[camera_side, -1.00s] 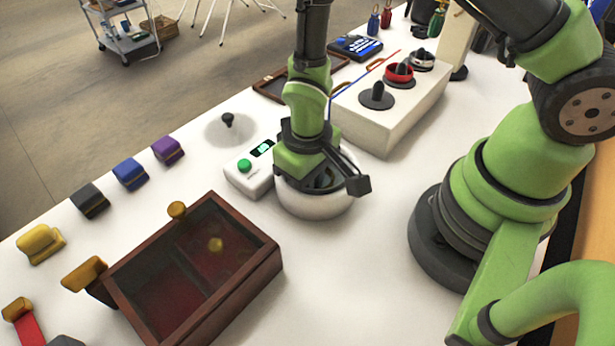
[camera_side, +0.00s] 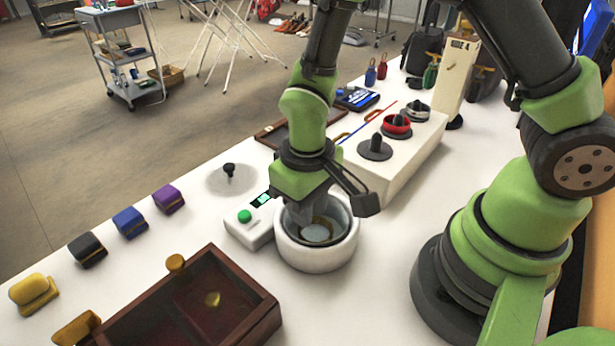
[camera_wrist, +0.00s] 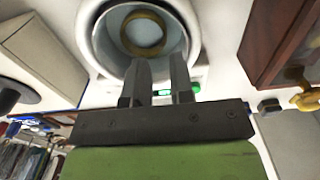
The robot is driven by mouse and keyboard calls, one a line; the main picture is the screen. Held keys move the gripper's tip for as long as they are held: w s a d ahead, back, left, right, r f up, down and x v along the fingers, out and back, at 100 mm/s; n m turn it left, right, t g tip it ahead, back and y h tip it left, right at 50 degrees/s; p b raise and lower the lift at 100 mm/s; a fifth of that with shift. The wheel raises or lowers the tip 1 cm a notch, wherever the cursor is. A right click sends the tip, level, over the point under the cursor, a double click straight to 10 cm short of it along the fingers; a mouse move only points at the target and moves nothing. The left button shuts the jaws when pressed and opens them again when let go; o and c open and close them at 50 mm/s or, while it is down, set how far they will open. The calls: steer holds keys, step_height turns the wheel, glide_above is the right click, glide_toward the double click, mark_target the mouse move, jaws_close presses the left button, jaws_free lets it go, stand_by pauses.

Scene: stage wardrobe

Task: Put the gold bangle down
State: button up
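The gold bangle (camera_wrist: 161,20) lies flat inside a white round pot (camera_wrist: 82,38), around a pale disc at its bottom. In the side view the bangle (camera_side: 328,222) shows as a gold-brown ring inside the pot (camera_side: 312,258), partly hidden by my gripper. My gripper (camera_wrist: 160,60) is above the pot's near side, with a clear gap between its two fingers. Nothing shows between them. In the wrist view the left fingertip overlaps the bangle's near edge, but no grip on it shows. The fingers (camera_side: 301,212) are partly hidden in the side view.
A white box with a green button (camera_side: 245,216) stands against the pot's left. A dark wooden case (camera_side: 262,292) is at the front. A white block with round stands (camera_side: 405,160) is behind on the right. Several small coloured boxes (camera_side: 130,222) line the left edge.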

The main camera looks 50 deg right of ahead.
steer(key=s+d+r+m+t+y, duration=0.1)
steer(key=d+r+t, duration=0.1)
steer(key=r, duration=0.6)
steer(key=s+d+r+m+t, duration=0.1)
steer(key=d+r, duration=0.1)
steer(key=r, duration=0.7)
steer(key=s+d+r+m+t+y, duration=0.1)
steer(key=s+d+r+m+t, duration=0.1)
steer(key=s+r+t, duration=0.2)
steer(key=s+r, duration=0.2)
steer(key=s, duration=0.2)
steer(key=shift+r, duration=0.15)
